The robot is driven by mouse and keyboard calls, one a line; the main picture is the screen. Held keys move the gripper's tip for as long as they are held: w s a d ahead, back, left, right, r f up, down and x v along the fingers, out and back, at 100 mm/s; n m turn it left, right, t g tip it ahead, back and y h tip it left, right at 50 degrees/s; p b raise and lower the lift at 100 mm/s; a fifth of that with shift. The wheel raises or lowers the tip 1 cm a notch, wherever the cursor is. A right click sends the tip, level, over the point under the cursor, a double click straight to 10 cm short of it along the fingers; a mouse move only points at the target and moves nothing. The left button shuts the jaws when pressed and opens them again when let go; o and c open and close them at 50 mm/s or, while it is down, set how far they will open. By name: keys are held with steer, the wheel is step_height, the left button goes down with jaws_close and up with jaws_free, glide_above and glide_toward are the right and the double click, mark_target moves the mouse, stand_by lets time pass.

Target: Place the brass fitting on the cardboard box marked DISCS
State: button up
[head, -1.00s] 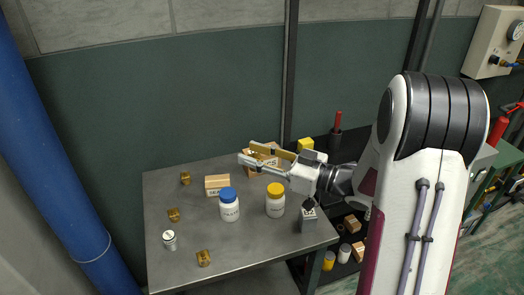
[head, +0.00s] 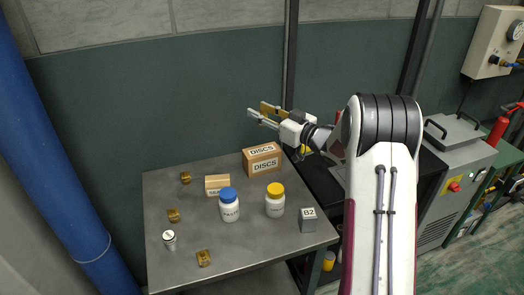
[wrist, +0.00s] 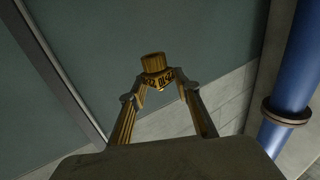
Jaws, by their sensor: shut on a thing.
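The cardboard box marked DISCS (head: 262,160) stands upright at the back right of the metal table, its top visible and bare. My gripper (head: 258,111) is raised well above the table, higher in the picture than the box and apart from it. In the wrist view my gripper (wrist: 160,80) is shut on a brass fitting (wrist: 153,64), held between the fingertips. In the head view the held fitting is hard to make out. More brass fittings lie on the table: one at the back left (head: 186,178), one at the left (head: 174,215) and one at the front (head: 203,258).
A smaller cardboard box (head: 217,185), a blue-capped bottle (head: 229,206), a yellow-capped bottle (head: 275,201), a grey B2 block (head: 308,221) and a white-topped gauge-like item (head: 169,240) stand on the table (head: 245,250). A wall is behind, and a blue pipe (head: 45,150) is at the left.

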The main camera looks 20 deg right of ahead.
steer(key=h, duration=0.1)
glide_above(262, 150)
steer(key=shift+m+t, duration=0.3)
steer(key=shift+m, duration=0.2)
steer(key=shift+f, duration=2.15)
steer(key=shift+f, duration=0.1)
steer(key=shift+f, duration=3.05)
steer(key=shift+f, duration=1.85)
steer(key=shift+f, duration=0.15)
steer(key=o, duration=1.2)
steer(key=shift+c, duration=0.2)
